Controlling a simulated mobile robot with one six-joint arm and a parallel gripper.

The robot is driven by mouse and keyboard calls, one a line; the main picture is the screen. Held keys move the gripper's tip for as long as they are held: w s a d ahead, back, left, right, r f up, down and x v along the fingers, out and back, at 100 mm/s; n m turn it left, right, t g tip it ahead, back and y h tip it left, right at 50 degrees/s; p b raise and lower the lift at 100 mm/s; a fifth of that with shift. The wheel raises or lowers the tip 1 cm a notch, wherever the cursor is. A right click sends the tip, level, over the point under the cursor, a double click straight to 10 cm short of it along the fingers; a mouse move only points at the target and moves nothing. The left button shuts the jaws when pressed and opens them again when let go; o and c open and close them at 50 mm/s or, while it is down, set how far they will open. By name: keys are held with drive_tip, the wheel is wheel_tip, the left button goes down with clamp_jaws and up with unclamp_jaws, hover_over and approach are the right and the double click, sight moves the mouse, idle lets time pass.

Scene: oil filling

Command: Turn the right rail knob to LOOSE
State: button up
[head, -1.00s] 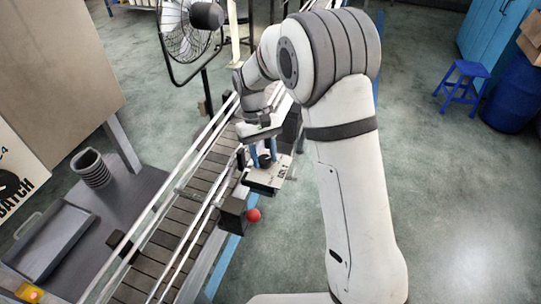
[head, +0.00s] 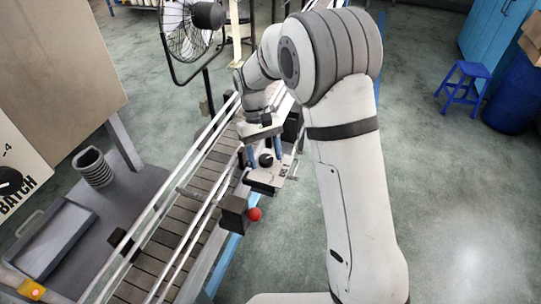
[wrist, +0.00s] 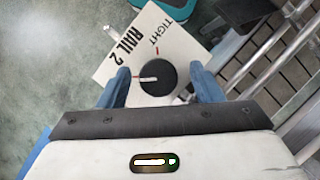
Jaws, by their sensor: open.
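The right rail knob (wrist: 157,78) is a round black knob on a white plate (wrist: 120,62) lettered "RAIL 2" and "TIGHT". Its white pointer line aims left in the wrist view, away from the red tick by TIGHT. No LOOSE lettering is readable. My gripper (wrist: 163,86) is open, with one blue finger on each side of the knob and visible gaps between. In the head view my gripper (head: 264,153) is over the plate (head: 268,183), and the knob (head: 265,160) shows between the fingers.
The slatted conveyor (head: 190,217) with metal rails runs along the left of the plate. A dark block (head: 233,215) with a red ball knob (head: 254,214) stands just in front. A fan (head: 190,28) stands behind.

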drive_tip(key=b+v, duration=0.1)
drive_tip(key=v, duration=0.6)
drive_tip(key=shift+w+r, duration=0.15)
drive_tip(key=shift+r, duration=0.2)
drive_tip(key=s+d+r+m+t+y, duration=0.2)
drive_tip(key=s+d+r+t, duration=0.1)
drive_tip(key=s+d+r, duration=0.6)
drive_tip(key=s+d+f+m+t, duration=0.1)
drive_tip(key=s+d+f+t, duration=0.1)
drive_tip(key=s+d, duration=0.2)
drive_tip(key=s+d+f+m+t, duration=0.1)
drive_tip(key=s+d, duration=0.3)
drive_tip(key=s, duration=0.5)
drive_tip(key=shift+s+d+f+m+t, duration=0.3)
drive_tip(key=shift+m+t, duration=0.2)
drive_tip(key=shift+t, duration=0.3)
